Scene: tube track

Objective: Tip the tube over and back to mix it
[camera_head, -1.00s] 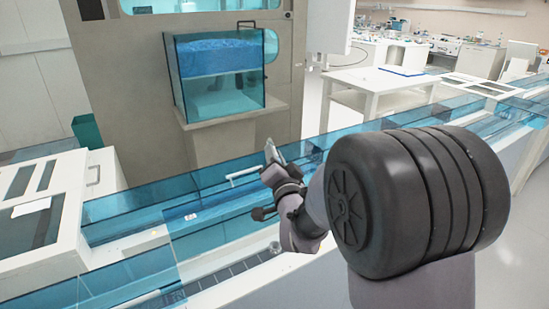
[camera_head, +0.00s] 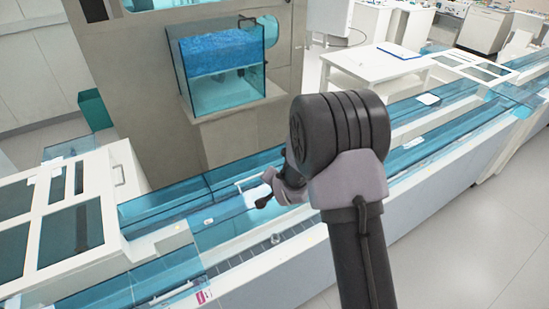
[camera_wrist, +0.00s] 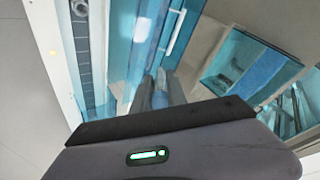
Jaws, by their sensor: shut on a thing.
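My gripper (camera_head: 270,178) is in the middle of the head view, over the blue-glazed tube track (camera_head: 225,232). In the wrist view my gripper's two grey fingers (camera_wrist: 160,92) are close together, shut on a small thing. I take this thing to be the tube, but it is mostly hidden between the fingers and blends with the blue glass behind. Its tilt and its cap cannot be made out. The wrist also hides part of the track in the head view.
A glass tank with blue contents (camera_head: 222,62) stands on a ledge behind the track. A white machine with dark windows (camera_head: 65,225) is at the left. A white table (camera_head: 385,65) stands at the back right. A white bar (camera_head: 250,183) lies along the track near my gripper.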

